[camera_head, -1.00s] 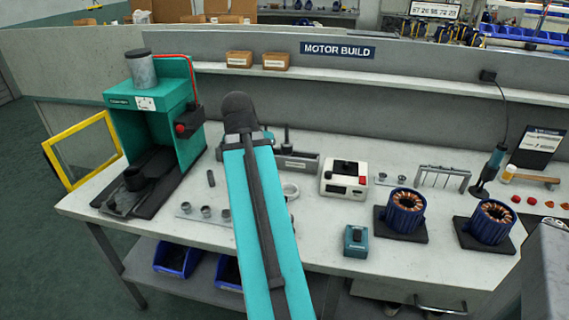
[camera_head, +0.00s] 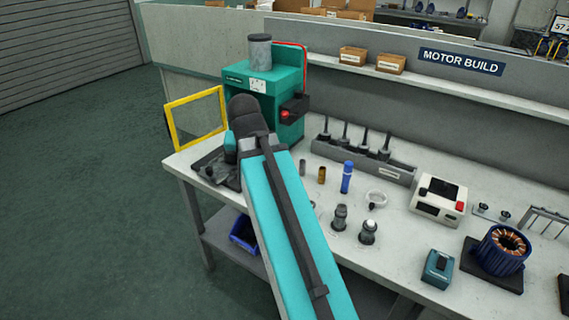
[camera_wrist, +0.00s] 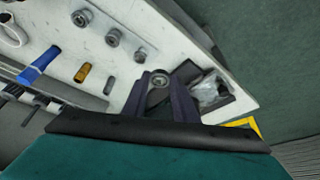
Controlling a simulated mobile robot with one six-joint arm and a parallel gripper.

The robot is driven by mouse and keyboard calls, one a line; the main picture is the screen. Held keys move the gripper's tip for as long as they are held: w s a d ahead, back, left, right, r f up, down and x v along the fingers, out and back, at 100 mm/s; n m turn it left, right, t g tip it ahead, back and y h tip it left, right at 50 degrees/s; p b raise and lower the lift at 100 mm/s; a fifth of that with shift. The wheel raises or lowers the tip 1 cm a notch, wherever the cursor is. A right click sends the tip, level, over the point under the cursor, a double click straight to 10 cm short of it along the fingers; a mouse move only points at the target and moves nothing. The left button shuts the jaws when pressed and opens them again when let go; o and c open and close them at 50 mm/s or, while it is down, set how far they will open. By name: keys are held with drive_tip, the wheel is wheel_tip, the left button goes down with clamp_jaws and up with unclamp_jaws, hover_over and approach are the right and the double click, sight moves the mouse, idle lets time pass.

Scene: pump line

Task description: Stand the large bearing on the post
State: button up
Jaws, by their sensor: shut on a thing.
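The large bearing, a small grey metal ring (camera_wrist: 158,79), shows in the wrist view between the tips of my gripper (camera_wrist: 160,84). The dark fingers are shut on it, above the pale bench top. In the head view my arm hides the bearing and the fingertips; they are at the left end of the bench, near the teal press (camera_head: 262,95). A dark fixture base (camera_head: 212,171) lies in front of the press, and part of a dark plate (camera_wrist: 224,104) shows right of the fingers in the wrist view. I cannot make out the post clearly.
A yellow guard frame (camera_head: 194,130) stands open left of the press. Several grey parts, one of them a metal fitting (camera_wrist: 112,37), stand in a row.

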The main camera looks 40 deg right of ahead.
drive_tip(key=w+a+n+y, duration=0.1)
drive_tip(key=w+a+n, duration=0.2)
drive_tip(key=a, duration=0.6)
drive_tip(key=w+a+n+t+y, duration=0.1)
drive_tip(key=a+n, duration=0.3)
drive_tip(key=a, duration=0.5)
drive_tip(key=shift+w+a+n+y, duration=0.3)
drive_tip(key=shift+w+y, duration=0.1)
drive_tip(key=shift+w, duration=0.5)
drive_tip(key=shift+s, duration=0.1)
